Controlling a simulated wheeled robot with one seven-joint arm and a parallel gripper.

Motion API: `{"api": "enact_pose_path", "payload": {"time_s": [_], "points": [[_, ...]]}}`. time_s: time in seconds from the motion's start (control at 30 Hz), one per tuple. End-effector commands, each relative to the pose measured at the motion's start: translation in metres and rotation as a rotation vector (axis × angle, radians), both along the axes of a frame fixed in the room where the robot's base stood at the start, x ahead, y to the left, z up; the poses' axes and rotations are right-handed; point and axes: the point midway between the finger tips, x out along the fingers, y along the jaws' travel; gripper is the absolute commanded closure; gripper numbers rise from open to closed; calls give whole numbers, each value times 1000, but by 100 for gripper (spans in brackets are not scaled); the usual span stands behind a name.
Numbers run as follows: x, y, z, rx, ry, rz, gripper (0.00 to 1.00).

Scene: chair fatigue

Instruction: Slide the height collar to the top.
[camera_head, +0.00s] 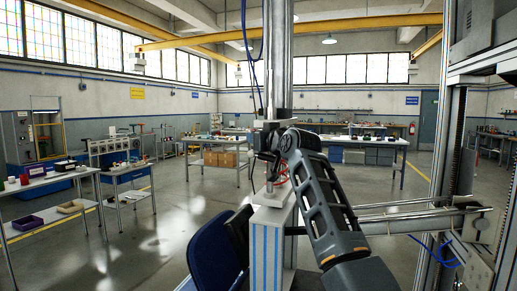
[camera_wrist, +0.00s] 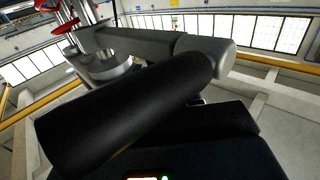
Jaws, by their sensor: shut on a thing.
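A metal column (camera_head: 277,60) stands upright in the middle of the head view, with a shaft assembly at its lower end. My gripper (camera_head: 264,156) is beside that assembly, above a pale block with blue stripes (camera_head: 268,240). It is shut on a dark part there that seems to be the height collar; the collar itself is mostly hidden by my fingers and wrist. In the wrist view, my large black and grey gripper parts (camera_wrist: 150,85) fill the middle. Metal cylinders (camera_wrist: 105,65) and red parts (camera_wrist: 65,22) show beyond them at the upper left.
A dark blue chair (camera_head: 215,250) stands left of the block. A metal frame with horizontal cylinders (camera_head: 415,220) stands close on the right. Blue cables (camera_head: 247,50) hang by the column.

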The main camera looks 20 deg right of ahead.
Motion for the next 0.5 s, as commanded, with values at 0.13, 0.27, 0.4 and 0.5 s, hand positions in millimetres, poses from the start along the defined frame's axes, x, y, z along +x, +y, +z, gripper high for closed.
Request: {"api": "enact_pose_path", "payload": {"time_s": [0.13,0.27,0.4,0.5], "points": [[-1,0,12,1,-15,-1,100],[-1,0,15,1,-19,-1,100],[-1,0,16,1,-22,-1,60],[-1,0,14,1,-18,-1,51]]}}
